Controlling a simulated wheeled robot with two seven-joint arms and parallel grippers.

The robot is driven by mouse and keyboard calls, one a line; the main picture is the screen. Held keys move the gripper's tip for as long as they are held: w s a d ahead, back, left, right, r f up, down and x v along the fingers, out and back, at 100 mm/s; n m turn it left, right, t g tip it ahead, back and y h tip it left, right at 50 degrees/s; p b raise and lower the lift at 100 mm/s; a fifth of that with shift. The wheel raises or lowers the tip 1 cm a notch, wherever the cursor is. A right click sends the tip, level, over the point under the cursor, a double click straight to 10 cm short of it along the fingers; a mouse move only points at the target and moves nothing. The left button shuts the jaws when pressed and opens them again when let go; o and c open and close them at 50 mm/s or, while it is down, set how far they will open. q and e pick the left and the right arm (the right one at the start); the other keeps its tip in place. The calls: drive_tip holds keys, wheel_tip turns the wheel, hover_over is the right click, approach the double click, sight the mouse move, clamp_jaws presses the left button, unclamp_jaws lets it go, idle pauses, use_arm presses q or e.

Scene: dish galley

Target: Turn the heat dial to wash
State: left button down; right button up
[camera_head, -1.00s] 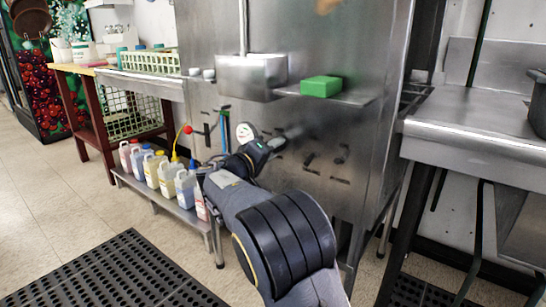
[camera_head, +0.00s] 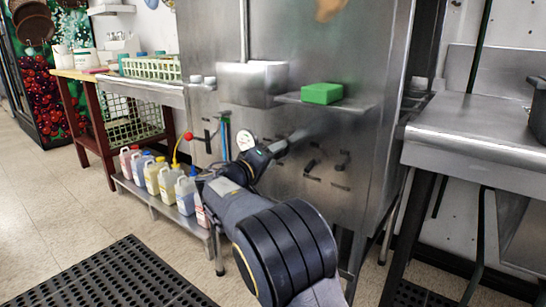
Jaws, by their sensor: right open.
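The steel dish machine (camera_head: 340,50) fills the middle of the view. A small round white dial face (camera_head: 244,136) shows on its front, partly covered by my right arm. Dark handle-like parts (camera_head: 310,165) sit on the lower panel to the right; I cannot tell which part is the heat dial. My right gripper (camera_head: 288,144) is open, close in front of the panel, right of the white dial face. Its fingertips are small and blurred against the steel, so contact cannot be told. My left gripper is not in view.
A green block (camera_head: 321,93) lies on a ledge above my right gripper. Several jugs (camera_head: 152,175) stand on a low shelf at left. A steel counter (camera_head: 480,125) is at right. A black mat (camera_head: 105,280) covers the front floor.

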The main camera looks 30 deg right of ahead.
drive_tip(key=p+v, duration=0.2)
drive_tip(key=v, duration=0.5)
drive_tip(key=shift+a, duration=0.35)
drive_tip(key=shift+s, duration=0.1)
drive_tip(key=s+d+f+g+y, duration=0.2)
drive_tip(key=s+d+f+y, duration=0.1)
drive_tip(key=s+f+y, duration=0.3)
drive_tip(key=s+d+f+g+y, duration=0.3)
drive_tip(key=s+d+f+y, duration=0.1)
drive_tip(key=s+f, duration=0.45)
drive_tip(key=s+a+t+y+p, duration=0.2)
drive_tip(key=s+a+t+y, duration=0.2)
drive_tip(key=s+a+y, duration=1.05)
drive_tip(key=s+a+r+h+p, duration=0.1)
drive_tip(key=s+r+h+p, duration=0.1)
drive_tip(key=r+p, duration=1.6)
drive_tip(key=s+a+r+h+p, duration=0.1)
drive_tip(key=s+r+h+p, duration=0.1)
drive_tip(key=r+p, duration=1.7)
drive_tip(key=shift+s+a+r+p, duration=0.3)
drive_tip(key=shift+s+p, duration=0.3)
drive_tip(key=shift+s, duration=0.2)
